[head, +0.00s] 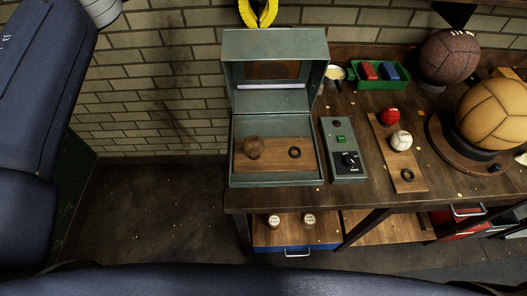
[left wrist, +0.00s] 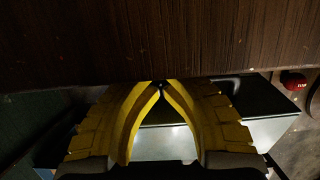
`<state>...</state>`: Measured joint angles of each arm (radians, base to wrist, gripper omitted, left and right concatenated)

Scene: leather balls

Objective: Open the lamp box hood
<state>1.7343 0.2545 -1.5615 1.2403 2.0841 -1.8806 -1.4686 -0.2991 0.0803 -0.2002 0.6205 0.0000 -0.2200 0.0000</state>
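The green-grey lamp box (head: 236,182) stands at the left end of the workbench. Its hood (head: 270,42) stands raised at the back, hollow side facing front, with a pale strip and a brown panel inside. The tray below is uncovered and holds a wooden board with a brown ball (head: 253,147) and a dark ring (head: 294,152). My right gripper is not in view.
Right of the box are a control panel (head: 343,150) with a dial, a board (head: 408,178) with a red ball (head: 389,116) and a white ball (head: 401,140), a green tray (head: 379,84), and large balls. A brick wall (head: 150,90) is behind. Floor left of the bench is clear.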

